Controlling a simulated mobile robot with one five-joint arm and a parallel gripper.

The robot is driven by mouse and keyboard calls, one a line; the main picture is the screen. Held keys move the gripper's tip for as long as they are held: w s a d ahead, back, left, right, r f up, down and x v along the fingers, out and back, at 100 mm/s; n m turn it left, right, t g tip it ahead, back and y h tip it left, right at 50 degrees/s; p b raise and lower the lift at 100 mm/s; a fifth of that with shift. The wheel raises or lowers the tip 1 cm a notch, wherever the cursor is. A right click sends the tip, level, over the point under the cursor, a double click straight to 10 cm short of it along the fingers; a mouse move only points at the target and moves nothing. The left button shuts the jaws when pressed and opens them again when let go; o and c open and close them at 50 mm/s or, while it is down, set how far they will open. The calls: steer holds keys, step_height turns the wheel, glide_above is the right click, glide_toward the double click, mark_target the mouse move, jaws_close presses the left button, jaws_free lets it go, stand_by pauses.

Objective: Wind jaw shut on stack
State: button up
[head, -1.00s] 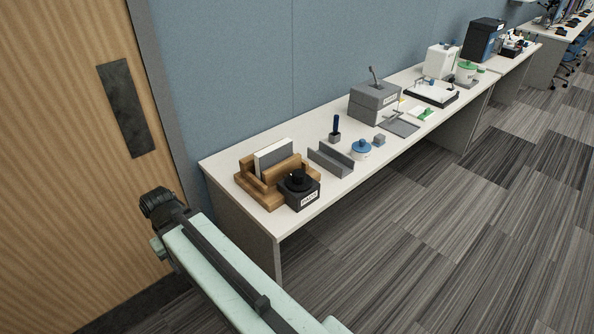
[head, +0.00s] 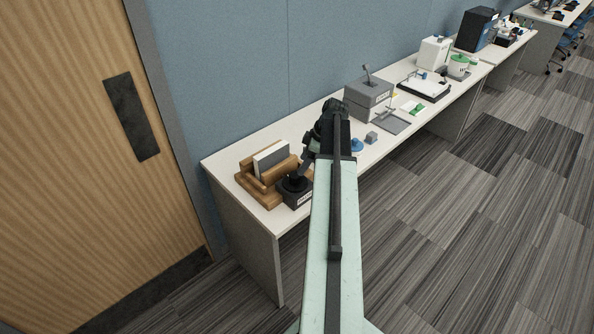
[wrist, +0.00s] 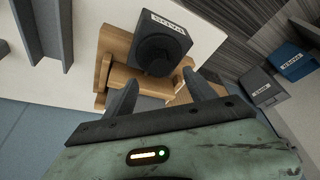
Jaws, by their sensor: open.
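A wooden jaw block (head: 250,187) stands at the near left end of the white bench, with a white and grey upright stack (head: 271,158) in it. At its front right is a dark box (head: 298,200) with a white label and a round black knob on top. The box also shows in the wrist view (wrist: 172,30), its knob beyond my fingers, with wood (wrist: 118,48) around it. My gripper (wrist: 161,95) is open and empty, its fingers apart and short of the knob. In the head view my gripper (head: 303,165) hangs above the box and partly covers the knob.
My arm hides the bench middle. A grey channel (wrist: 45,30) shows at the wrist view's upper left. A wooden door (head: 70,150) stands at left.

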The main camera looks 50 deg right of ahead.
mark_target(296, 175)
steer(key=b+x, duration=0.7)
steer(key=x, duration=0.1)
steer(key=shift+f, duration=0.1)
